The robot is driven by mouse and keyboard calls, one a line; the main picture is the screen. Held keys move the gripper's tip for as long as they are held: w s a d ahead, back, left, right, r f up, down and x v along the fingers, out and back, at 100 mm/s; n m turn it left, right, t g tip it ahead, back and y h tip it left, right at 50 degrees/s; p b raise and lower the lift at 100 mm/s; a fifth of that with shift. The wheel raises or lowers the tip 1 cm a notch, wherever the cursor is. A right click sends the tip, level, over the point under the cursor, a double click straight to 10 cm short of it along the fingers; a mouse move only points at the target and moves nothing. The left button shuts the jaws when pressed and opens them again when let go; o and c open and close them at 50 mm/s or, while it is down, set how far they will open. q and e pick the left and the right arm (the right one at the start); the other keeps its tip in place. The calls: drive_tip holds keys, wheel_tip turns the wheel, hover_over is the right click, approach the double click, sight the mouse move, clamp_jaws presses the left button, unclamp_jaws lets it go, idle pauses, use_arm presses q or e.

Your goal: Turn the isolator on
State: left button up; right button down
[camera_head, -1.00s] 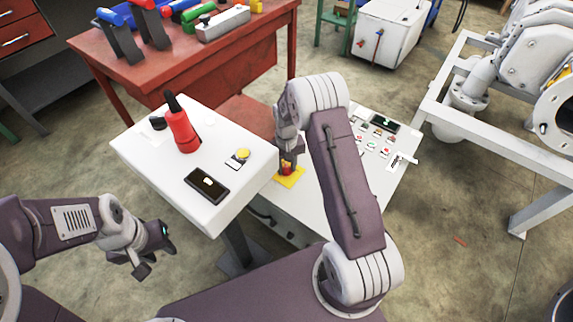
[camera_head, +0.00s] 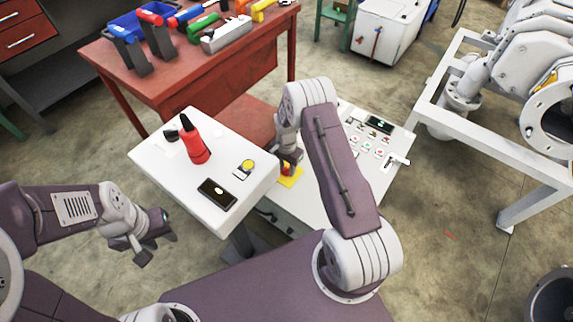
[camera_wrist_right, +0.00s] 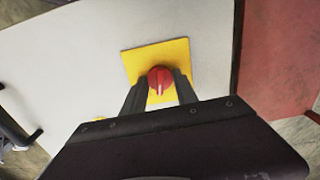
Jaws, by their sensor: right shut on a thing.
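The isolator is a red rotary knob (camera_wrist_right: 160,79) on a square yellow plate (camera_wrist_right: 143,56), set in a white panel. In the right wrist view the pale line on the knob runs nearly up and down the picture. My right gripper (camera_wrist_right: 161,84) has one dark finger on each side of the knob and is shut on it. In the head view my right gripper (camera_head: 289,165) reaches down to the yellow plate (camera_head: 290,181), and my arm hides part of the panel. My left gripper (camera_head: 156,248) is open and empty, away from the panel at lower left.
A red workbench (camera_head: 160,80) with tools is behind. White-framed machinery (camera_head: 480,133) stands right.

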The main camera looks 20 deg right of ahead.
sight(287, 169)
drive_tip(key=m+p, duration=0.1)
drive_tip(key=m, duration=0.2)
drive_tip(key=shift+m+p, duration=0.45)
drive_tip(key=shift+m, duration=1.35)
drive_tip(key=c, duration=0.9)
unclamp_jaws()
drive_tip(key=shift+c, duration=0.2)
wheel_tip(287, 169, up, 9)
drive_tip(key=p, duration=0.3)
